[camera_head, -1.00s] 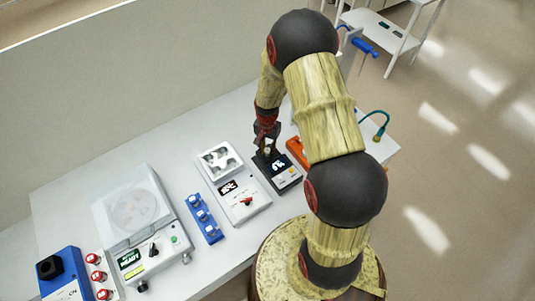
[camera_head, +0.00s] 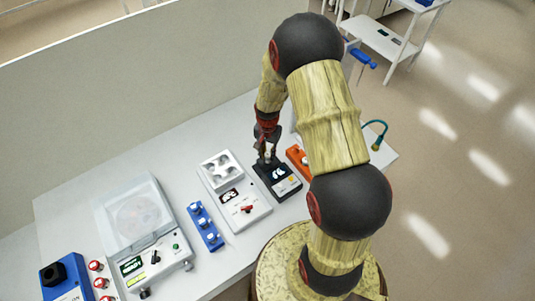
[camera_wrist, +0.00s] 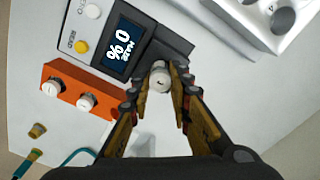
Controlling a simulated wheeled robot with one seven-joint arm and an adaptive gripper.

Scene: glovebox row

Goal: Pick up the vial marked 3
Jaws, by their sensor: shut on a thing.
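My gripper (camera_wrist: 159,92) is shut on a small vial with a pale round cap (camera_wrist: 159,70). The mark on the cap is too small to read for certain. In the head view my gripper (camera_head: 266,152) is at the back end of a black device (camera_head: 277,180), with the vial between its fingers. In the wrist view the black device (camera_wrist: 178,45) lies just beyond the vial, its display showing "0 %". I cannot tell whether the vial is still seated in it or lifted clear.
An orange block (camera_wrist: 68,100) with white-capped vials stands beside the black device. A white device with a round-holed top (camera_head: 223,168), a blue vial rack (camera_head: 205,228), a clear-lidded centrifuge (camera_head: 135,215) and red-capped vials (camera_head: 97,266) stand to the left. A grey wall (camera_head: 130,85) runs behind.

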